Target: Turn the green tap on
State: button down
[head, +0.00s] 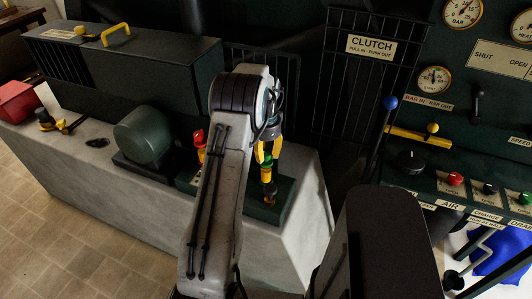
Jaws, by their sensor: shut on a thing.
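My gripper (268,154) points down at the middle of the head view, partly behind my own arm. Its yellow fingers are closed around the top of the green tap (267,174). A little green shows between the fingers, and the tap's brass-coloured body stands below them on a dark green base plate (284,203). The fingers and arm hide most of the tap's handle, so how far it is turned cannot be told.
A red-topped tap (199,143) stands just left of my arm, close by. A dark green rounded housing (142,134) is further left on the grey plinth (146,188). A barred gate with a CLUTCH sign (371,47) and a control panel with levers and buttons (455,179) are at right.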

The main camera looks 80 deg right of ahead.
jog(key=shift+n, duration=0.3)
jog(key=n+b, duration=0.1)
jog(key=n, duration=0.2)
jog(key=shift+f+n, duration=0.15)
jog(key=shift+n, duration=0.25)
jog(key=n, duration=0.4)
jog(key=shift+n, duration=0.3)
jog(key=n, duration=0.4)
jog(key=shift+a+b, duration=0.1)
jog(key=shift+b, duration=0.3)
jog(key=shift+n, duration=2.4)
jog(key=c, duration=2)
grip_release()
jog(key=o, duration=1.2)
